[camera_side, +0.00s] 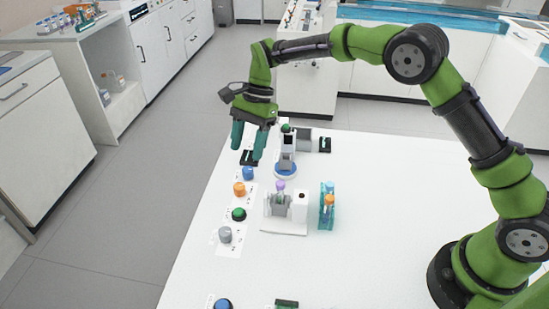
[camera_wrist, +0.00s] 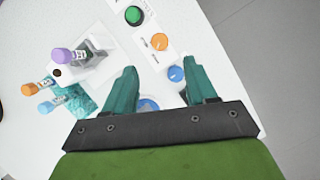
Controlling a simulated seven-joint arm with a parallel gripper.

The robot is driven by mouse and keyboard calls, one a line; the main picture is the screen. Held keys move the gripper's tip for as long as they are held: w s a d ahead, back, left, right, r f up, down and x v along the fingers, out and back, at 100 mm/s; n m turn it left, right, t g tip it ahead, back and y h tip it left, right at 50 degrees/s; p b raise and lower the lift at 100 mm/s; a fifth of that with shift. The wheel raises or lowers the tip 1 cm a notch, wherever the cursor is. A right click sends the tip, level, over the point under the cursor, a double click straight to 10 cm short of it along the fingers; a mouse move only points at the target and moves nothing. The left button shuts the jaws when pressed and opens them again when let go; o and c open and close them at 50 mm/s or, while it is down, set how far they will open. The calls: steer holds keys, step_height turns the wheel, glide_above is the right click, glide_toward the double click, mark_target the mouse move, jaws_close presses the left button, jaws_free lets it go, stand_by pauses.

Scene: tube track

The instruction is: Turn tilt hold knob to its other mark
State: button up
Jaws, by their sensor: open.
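Several round knobs stand in a row on white label strips at the left side of the table: a blue knob (camera_side: 248,173), an orange knob (camera_side: 239,188), a green knob (camera_side: 239,214) and a grey knob (camera_side: 225,234). Their labels are too small to read, so I cannot tell which is the tilt hold knob. My gripper (camera_side: 248,146) is open and empty, above the far end of the row. In the wrist view the blue knob (camera_wrist: 176,73) shows between the spread fingertips (camera_wrist: 161,66), nearer the right finger. The orange knob (camera_wrist: 159,41) and green knob (camera_wrist: 134,16) lie beyond.
A device on a round blue base (camera_side: 286,170) stands right of the gripper. A white-and-grey holder (camera_side: 284,226) bears a purple-capped tube (camera_side: 280,186). Another blue knob (camera_side: 222,304) is at the front. The table's right middle is clear.

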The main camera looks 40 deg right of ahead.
steer(key=s+v, duration=0.1)
steer(key=v, duration=0.5)
steer(key=s+d+r+n+t+h, duration=0.1)
steer(key=s+d+r+n+t, duration=0.1)
steer(key=s, duration=0.6)
steer(key=s+d+r+n+t, duration=0.3)
steer(key=s+d+r+n, duration=0.1)
steer(key=s+d+n, duration=0.2)
steer(key=shift+s+d+r+n+h, duration=0.25)
steer(key=shift+s+d+n+h, duration=0.15)
steer(key=shift+s+d, duration=0.55)
